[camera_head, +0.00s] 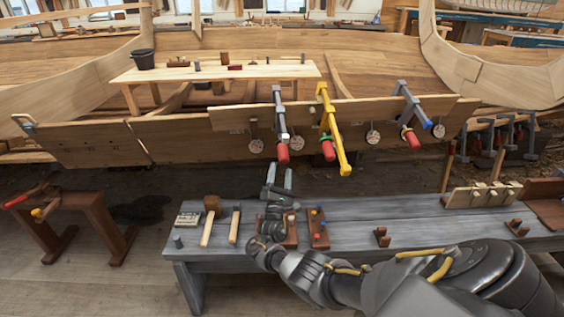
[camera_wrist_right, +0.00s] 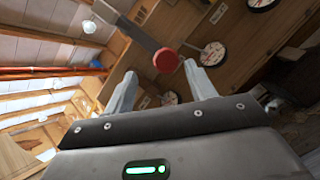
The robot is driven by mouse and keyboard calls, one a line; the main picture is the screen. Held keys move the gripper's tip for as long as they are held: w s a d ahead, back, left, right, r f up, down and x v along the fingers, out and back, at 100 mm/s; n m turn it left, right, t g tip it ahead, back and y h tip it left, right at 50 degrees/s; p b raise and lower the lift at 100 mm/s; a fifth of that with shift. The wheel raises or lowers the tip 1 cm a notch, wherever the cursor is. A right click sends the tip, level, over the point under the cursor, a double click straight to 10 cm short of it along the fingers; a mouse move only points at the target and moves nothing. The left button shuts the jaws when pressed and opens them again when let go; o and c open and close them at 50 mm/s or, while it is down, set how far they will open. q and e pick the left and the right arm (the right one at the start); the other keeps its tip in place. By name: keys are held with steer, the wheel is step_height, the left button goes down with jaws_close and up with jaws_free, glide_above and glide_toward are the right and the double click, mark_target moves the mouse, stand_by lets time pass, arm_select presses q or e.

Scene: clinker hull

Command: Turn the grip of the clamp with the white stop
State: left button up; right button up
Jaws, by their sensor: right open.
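The clamp with the white stop (camera_head: 279,104) hangs on the hull plank, leftmost of three clamps. It has a grey bar and a red grip (camera_head: 283,153) pointing down. In the right wrist view the red grip (camera_wrist_right: 166,61) shows end-on, beyond and between the fingertips, with the white stop (camera_wrist_right: 89,26) at upper left. My right gripper (camera_head: 279,173) is open and empty, pointing up just below the grip and apparently apart from it. My left gripper is out of view.
A yellow clamp (camera_head: 331,130) hangs close to the right, then another grey clamp (camera_head: 411,105). Round dials (camera_head: 256,146) sit on the plank. The grey bench (camera_head: 350,222) below holds a mallet (camera_head: 209,221) and small racks.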

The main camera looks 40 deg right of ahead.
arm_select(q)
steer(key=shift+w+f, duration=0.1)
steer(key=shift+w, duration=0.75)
arm_select(e)
steer(key=v, duration=0.4)
steer(key=shift+s+a+f, duration=0.15)
steer(key=shift+f, duration=0.05)
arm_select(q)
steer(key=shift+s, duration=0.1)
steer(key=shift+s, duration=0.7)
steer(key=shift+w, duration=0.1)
